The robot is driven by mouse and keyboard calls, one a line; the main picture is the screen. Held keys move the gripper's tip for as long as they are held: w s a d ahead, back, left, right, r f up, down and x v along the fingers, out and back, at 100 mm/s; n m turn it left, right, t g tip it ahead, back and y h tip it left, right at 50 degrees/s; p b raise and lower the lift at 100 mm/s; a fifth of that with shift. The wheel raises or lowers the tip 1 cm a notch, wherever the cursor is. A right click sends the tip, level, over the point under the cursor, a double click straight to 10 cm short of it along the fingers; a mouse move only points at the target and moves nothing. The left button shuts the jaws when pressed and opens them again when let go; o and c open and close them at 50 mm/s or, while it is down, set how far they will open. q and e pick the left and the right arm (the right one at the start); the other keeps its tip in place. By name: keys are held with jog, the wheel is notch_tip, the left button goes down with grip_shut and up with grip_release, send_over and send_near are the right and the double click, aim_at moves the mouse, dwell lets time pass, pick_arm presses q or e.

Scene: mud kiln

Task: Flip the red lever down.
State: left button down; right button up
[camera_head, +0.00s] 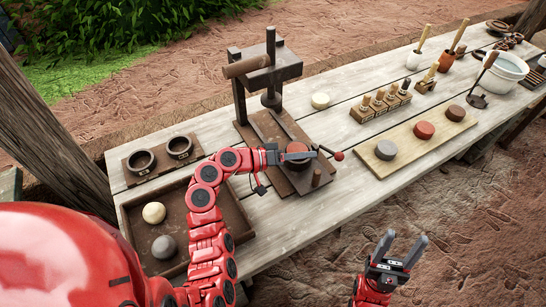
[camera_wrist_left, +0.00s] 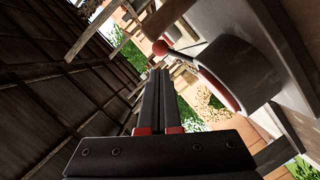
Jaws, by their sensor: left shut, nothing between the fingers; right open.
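The red-tipped lever (camera_head: 338,156) sticks out to the right from the press (camera_head: 270,125) on the table, with its red ball at the end of a thin dark rod. In the left wrist view the red ball (camera_wrist_left: 160,47) shows at upper middle, its rod running to the press. My left gripper (camera_head: 283,155) is at the press, left of the ball. Its fingers (camera_wrist_left: 160,95) are shut with nothing between them; the wrist view does not settle whether they touch the rod. My right gripper (camera_head: 405,250) is open and empty, in front of the table.
A wooden tray (camera_head: 236,196) with two balls lies at left, below two dark cups (camera_head: 180,148). A board (camera_head: 365,154) with several round discs lies right of the lever. A stamp rack (camera_head: 380,108) stands behind it.

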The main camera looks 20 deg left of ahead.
pick_arm(q)
jog(key=v, duration=1.1)
jog(key=shift+a, duration=0.1)
